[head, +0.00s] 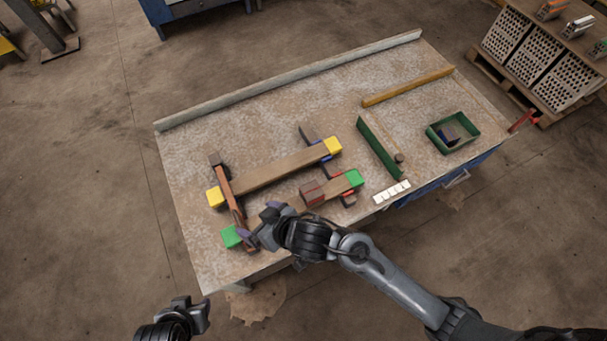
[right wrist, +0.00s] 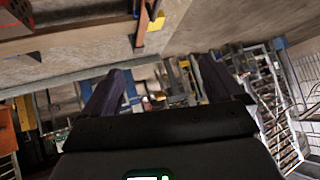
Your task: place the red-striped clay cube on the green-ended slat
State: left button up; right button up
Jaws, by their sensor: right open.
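The red-striped clay cube (head: 312,193) is a dark reddish-brown block. In the head view it appears to rest on the green-ended slat (head: 334,188), close to the slat's right green end. The slat's left green end (head: 231,237) shows at the table's front left, and its middle is hidden behind my right gripper. My right gripper (head: 260,223) is open over the table's front edge, left of the cube and apart from it. In the right wrist view its fingers (right wrist: 162,90) are spread with nothing held between them. My left gripper (head: 191,309) is off the table at the lower left; its jaw opening is unclear.
A yellow-ended slat (head: 275,171) lies behind, across a rust-coloured rail (head: 229,190) and a dark support. A green bar (head: 379,149), a white strip (head: 391,193) and a green tray (head: 466,146) with a dark block stand right. The table's back left is clear.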

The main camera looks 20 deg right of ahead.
jog(key=s+d+f+m+g+h, duration=0.1)
jog(key=s+d+f+g+h, duration=0.1)
jog(key=s+d, duration=0.5)
jog(key=s+d+f+m+g+h, duration=0.1)
jog(key=s+d, duration=0.6)
jog(key=d, duration=0.9)
jog(key=f+m+h, duration=0.1)
jog(key=h, duration=0.1)
jog(key=shift+d+f+g+h, duration=0.25)
jog(key=shift+d+g+h, duration=0.15)
notch_tip(320, 180, up, 37)
jog(key=p, duration=3.7)
jog(key=shift+f, duration=0.1)
